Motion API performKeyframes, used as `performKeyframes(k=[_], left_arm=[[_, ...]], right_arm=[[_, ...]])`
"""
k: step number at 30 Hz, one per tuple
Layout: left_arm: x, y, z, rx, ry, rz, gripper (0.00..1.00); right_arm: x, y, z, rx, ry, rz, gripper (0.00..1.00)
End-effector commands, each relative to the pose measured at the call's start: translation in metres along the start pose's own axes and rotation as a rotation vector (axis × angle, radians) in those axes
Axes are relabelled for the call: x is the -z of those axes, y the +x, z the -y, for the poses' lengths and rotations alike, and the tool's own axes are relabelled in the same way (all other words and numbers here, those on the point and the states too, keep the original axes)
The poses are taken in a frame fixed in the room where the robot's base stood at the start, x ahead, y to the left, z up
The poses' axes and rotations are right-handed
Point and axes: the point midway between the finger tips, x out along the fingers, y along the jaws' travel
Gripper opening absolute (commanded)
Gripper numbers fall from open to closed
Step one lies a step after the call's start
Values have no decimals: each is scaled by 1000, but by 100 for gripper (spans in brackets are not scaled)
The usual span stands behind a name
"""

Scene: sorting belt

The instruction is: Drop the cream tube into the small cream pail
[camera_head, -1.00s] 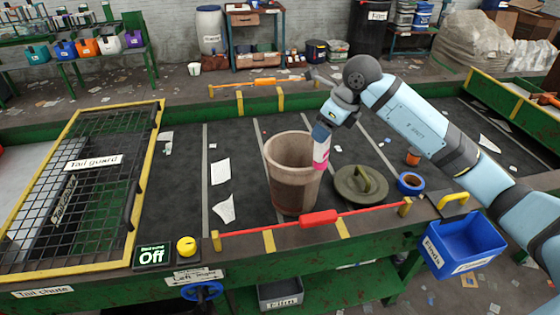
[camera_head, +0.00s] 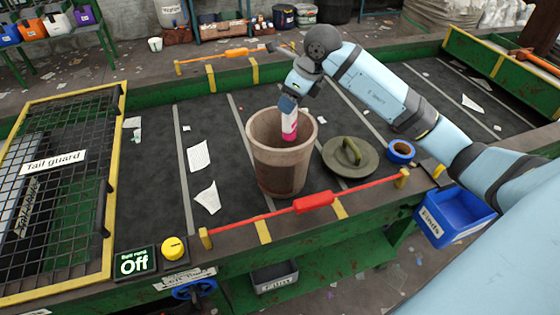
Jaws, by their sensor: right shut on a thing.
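The cream tube (camera_head: 289,125), white with a pink band, hangs upright from my right gripper (camera_head: 288,104), which is shut on its upper end. The pail (camera_head: 281,172), a beige-brown tapered bucket with an open top, stands upright on the dark belt. The tube shows against the pail's mouth, inside the rim outline; I cannot tell whether its lower end is above or below rim height. The pail's inner floor is hidden. My left gripper is not in view.
A round olive lid (camera_head: 350,158) with a handle lies right of the pail, near a blue tape roll (camera_head: 401,151). A red bar (camera_head: 313,202) runs along the near belt edge. Paper scraps (camera_head: 199,156) lie left. A blue bin (camera_head: 456,217) hangs at the right front.

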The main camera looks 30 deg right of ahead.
Motion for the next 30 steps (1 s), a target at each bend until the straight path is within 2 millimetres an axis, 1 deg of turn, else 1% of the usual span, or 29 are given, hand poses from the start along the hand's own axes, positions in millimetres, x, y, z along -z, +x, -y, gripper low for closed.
performKeyframes(k=[1,3,12,13,16,17,26,29,30], left_arm=[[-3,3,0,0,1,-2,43],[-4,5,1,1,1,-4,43],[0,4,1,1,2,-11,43],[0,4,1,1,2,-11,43],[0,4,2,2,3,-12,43],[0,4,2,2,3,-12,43],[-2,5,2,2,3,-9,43],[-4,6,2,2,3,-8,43],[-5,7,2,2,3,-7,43]], right_arm=[[3,8,0,-2,0,1,17],[5,12,0,-1,0,0,17],[5,13,0,0,0,1,17],[5,13,0,0,0,1,57],[5,13,0,0,0,1,80],[5,13,0,0,0,1,82],[5,11,0,1,-1,1,82],[5,2,1,3,-1,3,82],[5,-4,1,4,-1,3,82]])
